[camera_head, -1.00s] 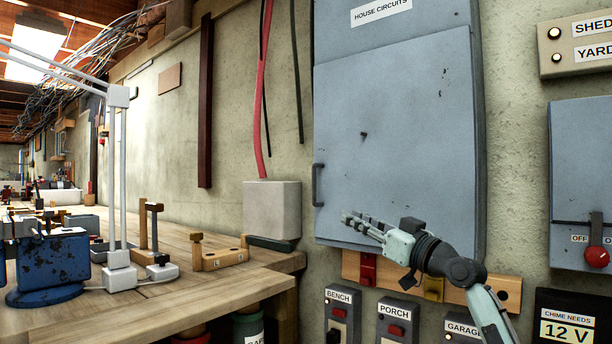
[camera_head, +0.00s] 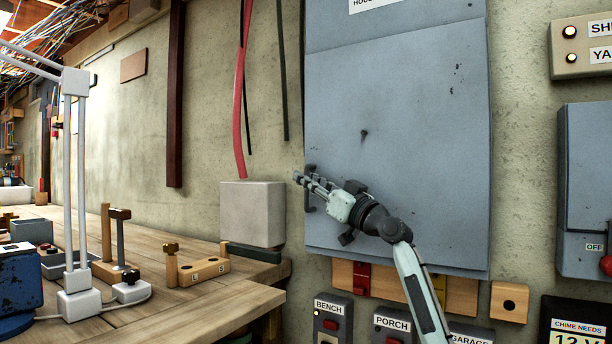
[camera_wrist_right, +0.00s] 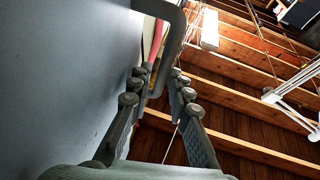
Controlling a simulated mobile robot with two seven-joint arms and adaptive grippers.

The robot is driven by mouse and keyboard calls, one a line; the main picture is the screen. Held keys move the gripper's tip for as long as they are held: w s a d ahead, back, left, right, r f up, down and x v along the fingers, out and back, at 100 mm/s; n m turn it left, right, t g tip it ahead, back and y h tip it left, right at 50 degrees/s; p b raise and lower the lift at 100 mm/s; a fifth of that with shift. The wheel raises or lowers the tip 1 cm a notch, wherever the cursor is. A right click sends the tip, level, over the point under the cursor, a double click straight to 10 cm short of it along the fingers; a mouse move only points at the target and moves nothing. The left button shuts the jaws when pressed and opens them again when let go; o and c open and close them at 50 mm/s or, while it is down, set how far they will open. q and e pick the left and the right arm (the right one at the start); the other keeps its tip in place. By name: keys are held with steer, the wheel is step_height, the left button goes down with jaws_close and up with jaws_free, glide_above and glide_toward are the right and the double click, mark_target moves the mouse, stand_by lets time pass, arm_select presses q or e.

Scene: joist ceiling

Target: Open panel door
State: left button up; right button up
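The panel door (camera_head: 400,120) is a grey-blue metal sheet on the wall cabinet and looks shut. Its dark bar handle (camera_head: 309,207) is at the door's left edge, partly hidden by my right gripper (camera_head: 304,180). In the right wrist view the door's face (camera_wrist_right: 65,70) fills the left side. The handle (camera_wrist_right: 176,45) comes down from the top there, its lower part between the fingertips. My right gripper (camera_wrist_right: 160,80) is open, its fingers apart on either side of the bar. Whether either finger touches it I cannot tell. My left gripper is out of view.
A wooden bench (camera_head: 200,295) stands at the left with a grey box (camera_head: 252,213) at its back. Labelled switches (camera_head: 332,322) and a wooden strip (camera_head: 462,297) are below the door. Another grey box (camera_head: 590,180) hangs at the right.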

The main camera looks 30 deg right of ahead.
steer(key=shift+w, duration=0.25)
jaws_close()
steer(key=shift+a, duration=0.1)
